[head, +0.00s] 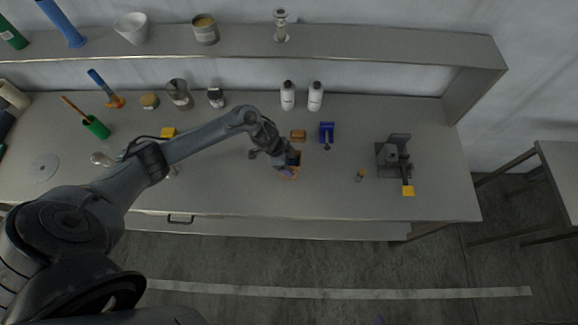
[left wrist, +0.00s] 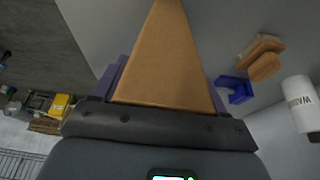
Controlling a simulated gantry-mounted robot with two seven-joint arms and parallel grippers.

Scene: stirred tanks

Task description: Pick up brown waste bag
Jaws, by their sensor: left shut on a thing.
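The brown waste bag (left wrist: 168,60) fills the middle of the left wrist view, a tan, tapering shape between purple fingers. My left gripper (left wrist: 165,95) is shut on it. The arm hides the rest, and I cannot tell whether the bag touches the bench. A tiny purple tip at the head view's bottom edge may belong to my right gripper, but too little shows.
Behind the gripper are an orange-brown block (head: 298,135), a blue holder (head: 327,132) and two white bottles (head: 288,96). A grey device (head: 393,155) stands at the right. Several vessels and tools are at the left. A shelf (head: 350,44) runs along the back.

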